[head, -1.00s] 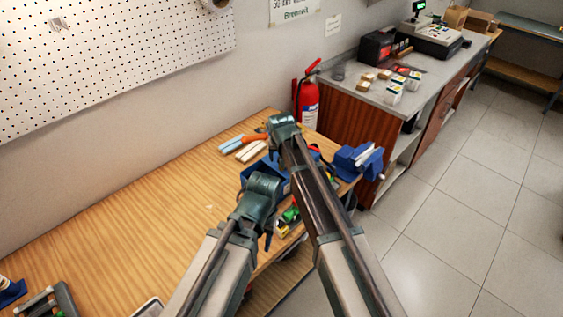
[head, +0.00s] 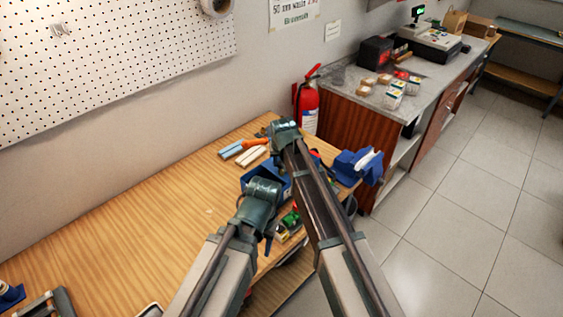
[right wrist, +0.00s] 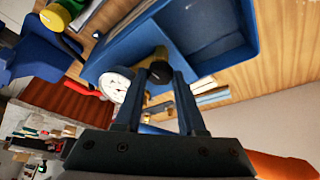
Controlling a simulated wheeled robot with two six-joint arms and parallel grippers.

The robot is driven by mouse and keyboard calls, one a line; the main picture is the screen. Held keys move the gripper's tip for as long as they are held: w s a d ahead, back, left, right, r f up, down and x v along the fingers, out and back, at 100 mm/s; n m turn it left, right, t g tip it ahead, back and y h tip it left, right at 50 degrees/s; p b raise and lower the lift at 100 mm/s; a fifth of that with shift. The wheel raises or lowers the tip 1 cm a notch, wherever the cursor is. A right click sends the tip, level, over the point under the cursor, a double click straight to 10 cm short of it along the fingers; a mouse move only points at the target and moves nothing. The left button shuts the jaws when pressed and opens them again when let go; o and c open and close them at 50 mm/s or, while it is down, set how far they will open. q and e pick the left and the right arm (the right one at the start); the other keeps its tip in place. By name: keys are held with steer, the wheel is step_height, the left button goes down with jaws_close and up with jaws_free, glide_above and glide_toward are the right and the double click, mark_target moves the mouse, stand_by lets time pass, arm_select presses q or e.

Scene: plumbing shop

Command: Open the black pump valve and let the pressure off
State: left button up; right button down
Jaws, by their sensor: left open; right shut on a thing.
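The blue pump (head: 282,187) stands on the wooden bench, mostly hidden behind my arms in the head view. The right wrist view shows its blue tank wall (right wrist: 103,62), a white round gauge (right wrist: 115,84), and a black valve knob (right wrist: 158,72) on a brass-coloured part. My right gripper (right wrist: 162,84) is shut on the black knob, one finger on each side. In the head view, my right gripper (head: 285,131) is the upper one, its fingers hidden. My left gripper (head: 262,192) is lower, in front of the pump. It is open, but its fingertips are not clear.
A blue vise (head: 358,166) sits at the bench's right end. Orange, light blue and pale items (head: 246,149) lie behind the pump. Green and yellow items (head: 290,220) lie near the front edge. The wooden bench (head: 150,215) is largely clear to the left.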

steer(key=n, duration=0.2)
steer(key=n+y, duration=0.1)
steer(key=shift+d+n+y, duration=0.2)
steer(key=shift+n+y, duration=0.1)
steer(key=shift+n, duration=0.1)
steer(key=n, duration=0.2)
steer(key=n+g+y, duration=0.1)
steer(key=n, duration=0.1)
steer(key=shift+w+d+n, duration=0.15)
steer(key=shift+w+n, duration=0.05)
steer(key=shift+n, duration=0.1)
steer(key=n+g+y, duration=0.1)
steer(key=n, duration=0.3)
steer(key=shift+w+g, duration=0.1)
steer(key=shift+g, duration=0.3)
steer(key=shift+d+n+g+y, duration=0.1)
steer(key=shift+n+g+y, duration=0.25)
steer(key=shift+n, duration=0.95)
steer(key=c, duration=0.5)
jaws_free()
